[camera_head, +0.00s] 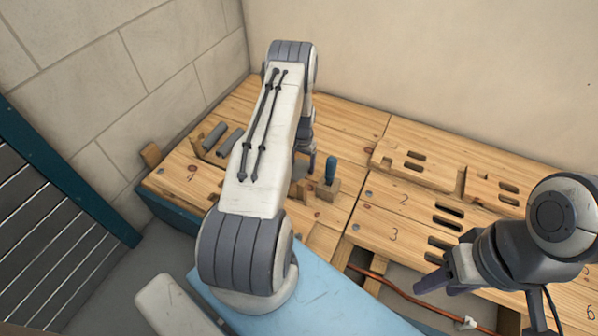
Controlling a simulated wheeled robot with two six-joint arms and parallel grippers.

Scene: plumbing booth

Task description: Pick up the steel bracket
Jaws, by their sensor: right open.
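I cannot pick out the steel bracket in the head view; it may be hidden behind my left arm. My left gripper (305,152) reaches down over the left part of the wooden bench (350,125). Its jaws are mostly hidden behind my own arm, so their state does not show. My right gripper (447,282) is open at the lower right, above the gap in the bench near the copper pipe. I see nothing between its fingers.
A blue-handled tool (331,169) stands in a wooden block (327,189). Two grey cylinders (214,136) lie at the left. A copper pipe (405,290) with a white fitting (468,323) runs through the gap. Numbered, slotted boards (420,205) cover the right side.

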